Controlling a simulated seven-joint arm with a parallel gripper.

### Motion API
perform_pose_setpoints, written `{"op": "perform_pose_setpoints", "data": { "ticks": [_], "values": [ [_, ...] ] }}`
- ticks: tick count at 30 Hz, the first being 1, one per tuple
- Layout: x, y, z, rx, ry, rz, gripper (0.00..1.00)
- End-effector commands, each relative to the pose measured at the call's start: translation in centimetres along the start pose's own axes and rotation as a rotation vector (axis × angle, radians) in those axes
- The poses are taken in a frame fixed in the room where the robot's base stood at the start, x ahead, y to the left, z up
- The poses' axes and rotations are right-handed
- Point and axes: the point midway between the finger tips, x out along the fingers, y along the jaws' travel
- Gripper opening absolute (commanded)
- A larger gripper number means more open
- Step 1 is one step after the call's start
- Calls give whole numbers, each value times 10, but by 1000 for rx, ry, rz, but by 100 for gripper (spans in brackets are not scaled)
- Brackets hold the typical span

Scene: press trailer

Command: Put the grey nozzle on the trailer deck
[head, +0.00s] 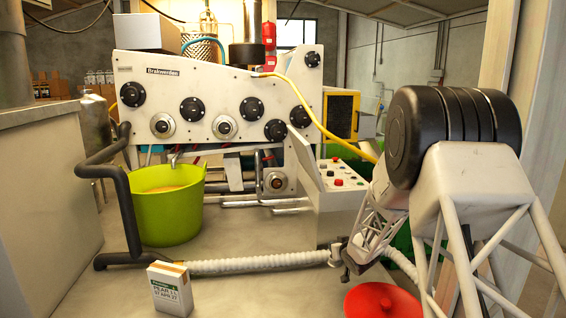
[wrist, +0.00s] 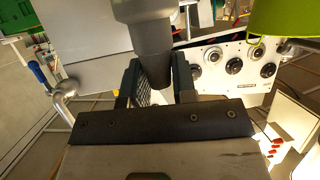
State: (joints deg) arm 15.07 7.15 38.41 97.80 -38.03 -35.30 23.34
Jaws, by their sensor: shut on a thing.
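The grey nozzle (wrist: 154,62) is a smooth, stepped cylinder in the wrist view, its narrower end between my finger pads. My gripper (wrist: 160,88) is shut on it. In the head view my gripper (head: 343,257) is low at right centre, in front of the press, near the right end of a white ribbed hose. The nozzle cannot be made out clearly there. The trailer deck (head: 245,292) is the pale grey surface across the lower head view, with bare room in front of the hose. Whether the nozzle touches anything besides my fingers is unclear.
A lime-green tub (head: 165,215) stands at left by a dark bent pipe (head: 122,195). A small labelled carton (head: 169,288) stands at the front. The white hose (head: 260,262) crosses the deck. A red lid (head: 382,301) is at lower right, and a button console (head: 335,185) stands behind.

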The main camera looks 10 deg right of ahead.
Motion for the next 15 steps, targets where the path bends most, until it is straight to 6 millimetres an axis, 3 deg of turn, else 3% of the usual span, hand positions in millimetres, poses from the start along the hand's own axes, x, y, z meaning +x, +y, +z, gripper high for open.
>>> {"op": "perform_pose_setpoints", "data": {
  "ticks": [15],
  "values": [
    [53, 88, 10, 41, 0, 100, 0]
  ]
}}
